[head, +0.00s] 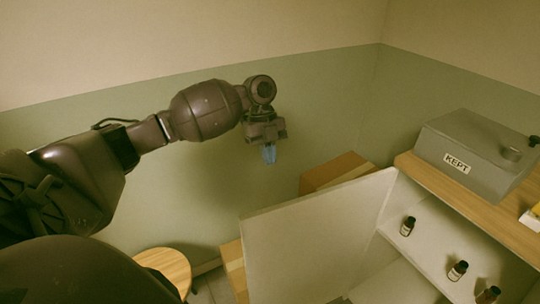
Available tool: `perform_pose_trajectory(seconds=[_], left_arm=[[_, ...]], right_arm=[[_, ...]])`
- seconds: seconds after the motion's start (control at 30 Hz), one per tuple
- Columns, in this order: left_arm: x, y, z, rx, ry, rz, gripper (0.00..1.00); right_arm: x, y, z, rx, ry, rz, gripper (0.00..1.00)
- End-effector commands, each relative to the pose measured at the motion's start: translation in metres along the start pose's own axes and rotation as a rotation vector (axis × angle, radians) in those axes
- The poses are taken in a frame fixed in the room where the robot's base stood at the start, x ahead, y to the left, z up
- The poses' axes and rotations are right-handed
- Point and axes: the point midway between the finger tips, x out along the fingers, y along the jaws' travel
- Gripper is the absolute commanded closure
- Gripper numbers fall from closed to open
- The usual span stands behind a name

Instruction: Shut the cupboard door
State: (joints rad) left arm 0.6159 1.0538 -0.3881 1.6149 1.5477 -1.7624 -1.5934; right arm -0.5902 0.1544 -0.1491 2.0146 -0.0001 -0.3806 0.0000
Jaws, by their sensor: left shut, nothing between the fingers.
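The white cupboard (410,268) stands at the right with its front open. Its white door (315,238) stands open, swung out to the left from the cupboard's left side. Inside, several small dark bottles stand on a shelf, one (407,226) near the door side. My left gripper (269,155), with bluish fingertips, is shut and empty. It shows above and to the left of the door's top edge, against the green wall, apart from the door as far as I can tell. My right gripper is not in view.
A grey box labelled KEPT (465,150) sits on the cupboard's wooden top (455,197). A cardboard box (335,172) shows behind the door. A round wooden stool (165,266) stands at the lower left, beside another carton (233,262).

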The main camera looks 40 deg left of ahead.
Motion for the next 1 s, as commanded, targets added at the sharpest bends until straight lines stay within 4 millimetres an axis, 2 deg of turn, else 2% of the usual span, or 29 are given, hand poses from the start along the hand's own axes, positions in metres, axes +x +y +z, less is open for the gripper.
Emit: perform_pose_trajectory(seconds=[0.03, 0.4, 0.5, 0.7, 1.0], left_arm=[[0.011, 0.0, 0.0, 0.0, 0.002, 0.003, 1.0], [0.075, 0.0, 0.0, -0.001, 0.002, 0.001, 1.0], [0.075, 0.0, -0.017, 0.002, -0.001, -0.003, 1.0], [0.083, 0.0, -0.033, 0.0, -0.001, -0.002, 1.0], [0.085, 0.0, -0.037, -0.002, -0.001, -0.002, 1.0]], right_arm=[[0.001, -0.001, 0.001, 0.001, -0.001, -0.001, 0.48], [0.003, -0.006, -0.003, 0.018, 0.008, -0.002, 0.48], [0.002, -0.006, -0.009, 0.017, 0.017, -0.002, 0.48], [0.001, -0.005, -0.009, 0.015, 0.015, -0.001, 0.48], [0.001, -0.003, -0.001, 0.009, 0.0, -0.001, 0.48]])
